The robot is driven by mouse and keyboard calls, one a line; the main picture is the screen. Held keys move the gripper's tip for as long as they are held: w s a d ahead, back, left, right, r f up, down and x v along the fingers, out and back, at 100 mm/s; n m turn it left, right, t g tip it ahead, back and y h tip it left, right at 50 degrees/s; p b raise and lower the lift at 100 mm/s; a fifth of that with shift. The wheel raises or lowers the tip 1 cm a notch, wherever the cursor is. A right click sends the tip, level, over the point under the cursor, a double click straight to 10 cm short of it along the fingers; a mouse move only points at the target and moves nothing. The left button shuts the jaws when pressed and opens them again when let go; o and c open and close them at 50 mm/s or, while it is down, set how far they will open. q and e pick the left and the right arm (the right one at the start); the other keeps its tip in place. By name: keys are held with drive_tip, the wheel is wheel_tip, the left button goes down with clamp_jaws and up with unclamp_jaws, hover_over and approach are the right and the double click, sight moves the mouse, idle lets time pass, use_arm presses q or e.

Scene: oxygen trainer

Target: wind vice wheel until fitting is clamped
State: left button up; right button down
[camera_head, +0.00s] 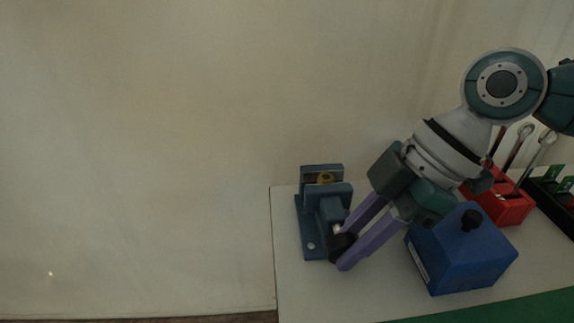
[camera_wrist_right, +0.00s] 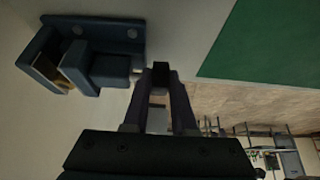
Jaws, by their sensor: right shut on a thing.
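The blue vice (camera_head: 322,215) stands near the left edge of the table. A brass-coloured fitting (camera_head: 325,178) sits between its jaws; whether both jaws touch it I cannot tell. The vice (camera_wrist_right: 112,67) and fitting (camera_wrist_right: 67,80) also show in the right wrist view. The dark vice wheel (camera_head: 342,248) is at the front end of the vice, partly hidden by my fingers. My right gripper (camera_head: 343,247) has its purple fingers shut on the wheel. In the right wrist view the wheel (camera_wrist_right: 160,74) is between the fingertips. My left gripper is not in view.
A blue box (camera_head: 462,252) with a black knob stands close to the right of my gripper. A red tool holder (camera_head: 508,205) with tools and a black rack (camera_head: 545,190) stand behind it. A green mat (camera_head: 500,312) lies at the front. The pale table (camera_head: 310,290) is clear before the vice.

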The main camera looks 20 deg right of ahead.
drive_tip(key=shift+y+b, duration=0.5)
drive_tip(key=shift+y, duration=0.1)
drive_tip(key=shift+r, duration=0.1)
drive_tip(key=c, duration=0.7)
unclamp_jaws()
drive_tip(key=shift+s, duration=0.1)
drive_tip(key=v, duration=0.9)
drive_tip(key=shift+s+d+r, duration=0.2)
drive_tip(key=shift+d+r, duration=0.05)
drive_tip(key=shift+d, duration=0.1)
